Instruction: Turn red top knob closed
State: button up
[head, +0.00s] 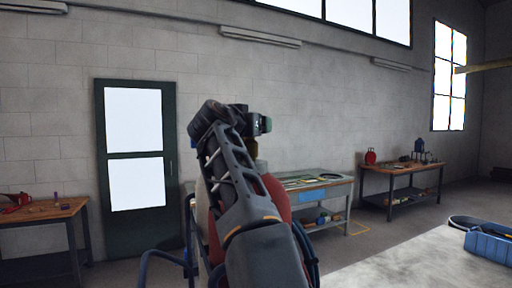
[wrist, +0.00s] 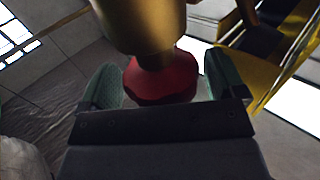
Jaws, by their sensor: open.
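The red knob (wrist: 162,80) shows in the wrist view, at the end of a brass-coloured cylindrical body (wrist: 145,25). My gripper (wrist: 160,82) has green-padded fingers, one on each side of the knob. The fingers are open, and a narrow gap shows between the knob and the right finger. Whether the left finger touches the knob I cannot tell. In the head view my arm rises in the middle and hides the knob. A small brass-coloured part (head: 250,149) shows just below the arm's upper end.
A red rounded body (head: 277,196) stands partly behind my arm in the head view. Workbenches stand left (head: 45,212) and right (head: 405,168) along the wall, with a grey table (head: 335,195) behind the arm. Yellow metal parts (wrist: 245,75) are close to the right finger.

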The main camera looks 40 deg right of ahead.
jog(key=shift+r+t+y, duration=0.15)
jog(key=shift+t+y, duration=0.15)
jog(key=shift+t, duration=0.1)
